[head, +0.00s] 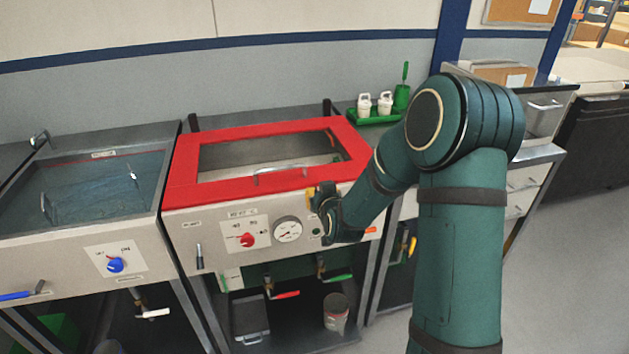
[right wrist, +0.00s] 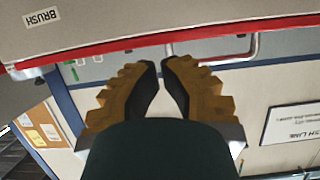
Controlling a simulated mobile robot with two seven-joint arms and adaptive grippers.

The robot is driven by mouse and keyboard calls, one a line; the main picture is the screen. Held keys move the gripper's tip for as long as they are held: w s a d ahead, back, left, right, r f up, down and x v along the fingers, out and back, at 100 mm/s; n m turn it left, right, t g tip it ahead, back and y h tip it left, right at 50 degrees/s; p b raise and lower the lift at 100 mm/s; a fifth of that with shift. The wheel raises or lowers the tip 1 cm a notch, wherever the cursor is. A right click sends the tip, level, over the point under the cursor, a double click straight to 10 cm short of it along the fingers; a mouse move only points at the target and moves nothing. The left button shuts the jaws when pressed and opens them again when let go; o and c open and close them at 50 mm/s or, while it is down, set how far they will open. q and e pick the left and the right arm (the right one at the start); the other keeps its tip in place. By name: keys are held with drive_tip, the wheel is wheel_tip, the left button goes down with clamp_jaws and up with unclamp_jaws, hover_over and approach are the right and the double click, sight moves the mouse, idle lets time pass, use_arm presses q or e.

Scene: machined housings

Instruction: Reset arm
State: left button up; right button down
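My right arm (head: 460,240), dark green, rises at the right of the head view and bends down to the left. My right gripper (head: 317,197) is just in front of the red-lidded machine, near its upper front edge, right of the dial. In the right wrist view, its two yellow-brown fingers with black pads (right wrist: 161,70) have their tips nearly together and hold nothing. I cannot tell whether the gripper touches the machine. My left arm and gripper are out of view.
The red-framed lid (head: 187,165) has a front handle (head: 279,171). A red knob (head: 247,240) and a gauge (head: 288,230) are on its panel. A water-filled basin (head: 75,190) stands left. White bottles (head: 364,105) sit in a green tray (head: 372,118) behind. Floor at right is clear.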

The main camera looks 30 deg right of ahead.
drive_tip(key=s+a+f+n+g+y, duration=0.1)
drive_tip(key=s+a+f+g+y, duration=0.1)
drive_tip(key=s+a+f, duration=0.35)
drive_tip(key=s+a+f+g+y, duration=0.2)
drive_tip(key=s+a+f+g, duration=0.1)
drive_tip(key=a+f, duration=0.6)
drive_tip(key=s+a+f+g+y, duration=0.2)
drive_tip(key=s+a+f+g, duration=0.1)
drive_tip(key=s+a+f, duration=0.2)
drive_tip(key=s+a+f+n+g+y, duration=0.1)
drive_tip(key=s+a+f+g, duration=0.3)
drive_tip(key=s+a, duration=0.4)
drive_tip(key=shift+s+a+f+y, duration=0.4)
drive_tip(key=shift+s+f+y, duration=0.15)
drive_tip(key=shift+s, duration=0.45)
